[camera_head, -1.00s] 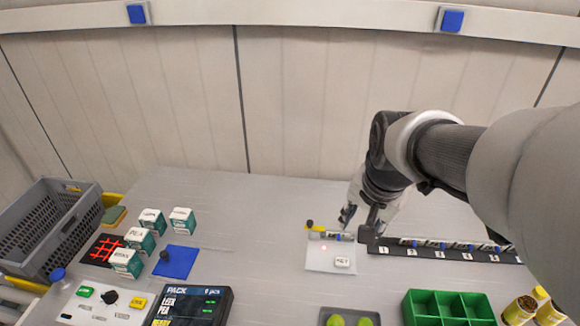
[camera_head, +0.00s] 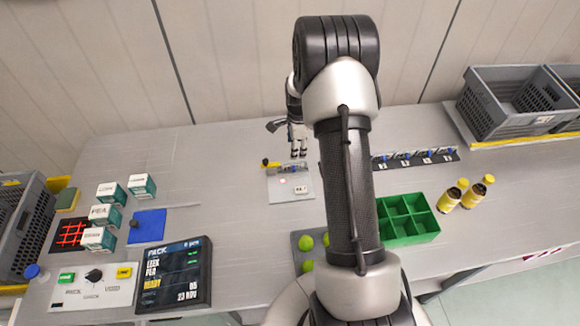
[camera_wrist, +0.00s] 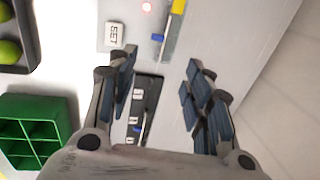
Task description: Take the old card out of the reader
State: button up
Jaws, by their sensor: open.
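The reader (camera_head: 279,189) is a pale plate with a red light and a white labelled key, and it also shows in the wrist view (camera_wrist: 138,14). A grey slot strip (camera_head: 291,169) runs along its far edge, with a yellow piece and black knob at its left end. A blue tab (camera_wrist: 157,37) shows at the strip in the wrist view; whether it belongs to the old card I cannot tell. My gripper (camera_head: 298,152) is open and empty, above and just behind the reader. In the wrist view its fingers (camera_wrist: 162,66) are spread apart, with the reader beyond them.
A black numbered rack (camera_head: 440,158) with several blue-marked pieces lies right of the reader, partly behind my arm. A green divided box (camera_head: 409,239), yellow bottles (camera_head: 453,195) and a screen (camera_head: 175,275) stand nearer. Small boxes (camera_head: 104,215) stand left. The table left of the reader is mostly clear.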

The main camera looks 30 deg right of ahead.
send_over(295, 168)
jog(key=f, duration=0.9)
jog(key=shift+s+a, duration=0.2)
jog(key=shift+s, duration=0.05)
jog(key=shift+w+d+f+b, duration=0.1)
jog(key=shift+w+f+b, duration=0.1)
jog(key=shift+f, duration=1.1)
jog(key=shift+w+d+f+b, duration=0.1)
jog(key=shift+f+b, duration=0.1)
jog(key=shift+f, duration=1.1)
jog(key=shift+s, duration=0.1)
jog(key=c, duration=0.9)
